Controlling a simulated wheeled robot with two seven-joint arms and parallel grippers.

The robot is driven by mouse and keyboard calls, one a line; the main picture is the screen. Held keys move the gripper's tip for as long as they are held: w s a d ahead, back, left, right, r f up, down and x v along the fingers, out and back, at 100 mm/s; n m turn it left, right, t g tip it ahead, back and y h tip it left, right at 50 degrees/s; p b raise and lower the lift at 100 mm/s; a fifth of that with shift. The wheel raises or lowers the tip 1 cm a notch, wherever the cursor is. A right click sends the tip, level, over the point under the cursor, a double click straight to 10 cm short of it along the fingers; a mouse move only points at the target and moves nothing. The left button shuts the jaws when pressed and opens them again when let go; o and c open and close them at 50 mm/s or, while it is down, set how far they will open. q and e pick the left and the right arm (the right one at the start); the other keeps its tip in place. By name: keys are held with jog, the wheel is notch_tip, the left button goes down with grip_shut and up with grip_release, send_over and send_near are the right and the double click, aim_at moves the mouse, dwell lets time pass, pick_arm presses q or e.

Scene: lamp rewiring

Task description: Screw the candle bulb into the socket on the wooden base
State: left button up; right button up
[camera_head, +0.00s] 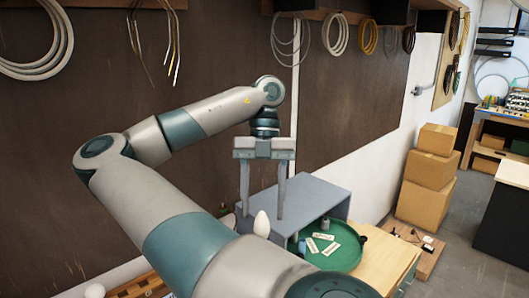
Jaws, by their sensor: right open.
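The socket and the wooden base cannot be made out. My left gripper is not in view.
A grey open box (316,193) stands on the bench behind the gripper. A green round tray (347,262) with white cards and small items lies to the right. Cardboard boxes (428,170) are stacked farther right. A white round thing (95,291) shows at bottom left.

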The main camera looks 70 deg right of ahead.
jog(key=b+v, duration=0.1)
jog(key=v, duration=1.1)
jog(key=shift+r+b, duration=0.15)
jog(key=shift+b, duration=0.15)
dwell(0.3)
